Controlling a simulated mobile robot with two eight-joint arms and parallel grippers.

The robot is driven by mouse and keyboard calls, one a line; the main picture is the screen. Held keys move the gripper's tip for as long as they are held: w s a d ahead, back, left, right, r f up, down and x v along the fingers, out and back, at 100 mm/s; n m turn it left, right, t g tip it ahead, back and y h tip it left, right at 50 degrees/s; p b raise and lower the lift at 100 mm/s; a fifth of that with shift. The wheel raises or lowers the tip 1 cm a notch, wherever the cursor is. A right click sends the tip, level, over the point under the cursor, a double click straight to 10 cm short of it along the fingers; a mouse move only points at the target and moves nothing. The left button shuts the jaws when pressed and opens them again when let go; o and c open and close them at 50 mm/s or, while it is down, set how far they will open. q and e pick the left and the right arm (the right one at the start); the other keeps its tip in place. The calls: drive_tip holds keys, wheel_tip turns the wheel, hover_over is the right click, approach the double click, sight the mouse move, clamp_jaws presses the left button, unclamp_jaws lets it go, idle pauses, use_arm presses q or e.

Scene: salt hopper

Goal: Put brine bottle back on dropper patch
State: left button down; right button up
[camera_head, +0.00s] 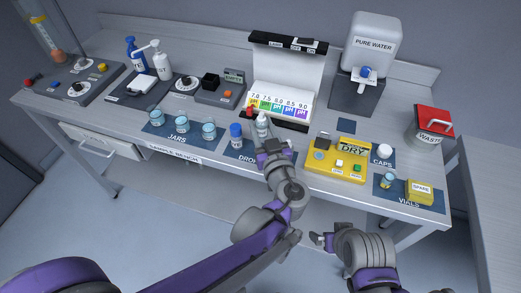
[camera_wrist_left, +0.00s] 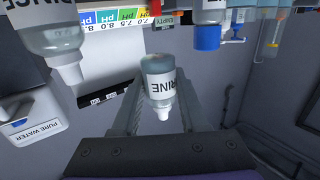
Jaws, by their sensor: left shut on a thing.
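The brine bottle (camera_head: 262,123), a clear bottle with a white tip, is held by my left gripper (camera_head: 268,143) near the bench's front. In the left wrist view the bottle (camera_wrist_left: 160,78) is between the two fingers (camera_wrist_left: 158,105), and its label reads upside down. The blue dropper patch (camera_head: 240,152) is partly hidden by my left gripper. I cannot tell the gap between bottle and bench. A second bottle with a similar label (camera_wrist_left: 50,30) shows large at the left wrist view's upper left. My right gripper (camera_head: 320,239) is low, in front of the bench.
A blue-capped bottle (camera_head: 237,136) stands just left of the held bottle. Several jars (camera_head: 182,124) stand further left. The pH chart stand (camera_head: 285,80) is behind. A yellow dry tray (camera_head: 335,163) is to the right, with the caps and vials patches beyond.

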use_arm(q)
wheel_tip(320, 180, down, 8)
drive_tip(key=shift+r+b, duration=0.2)
drive_tip(key=shift+b, duration=0.45)
drive_tip(key=shift+f, duration=0.15)
drive_tip(key=c, duration=0.8)
unclamp_jaws()
drive_tip(key=shift+o, duration=0.4)
drive_tip(key=shift+r, duration=0.25)
drive_tip(key=v, duration=1.2)
drive_tip(key=shift+b, duration=0.3)
drive_tip(key=shift+f, duration=0.1)
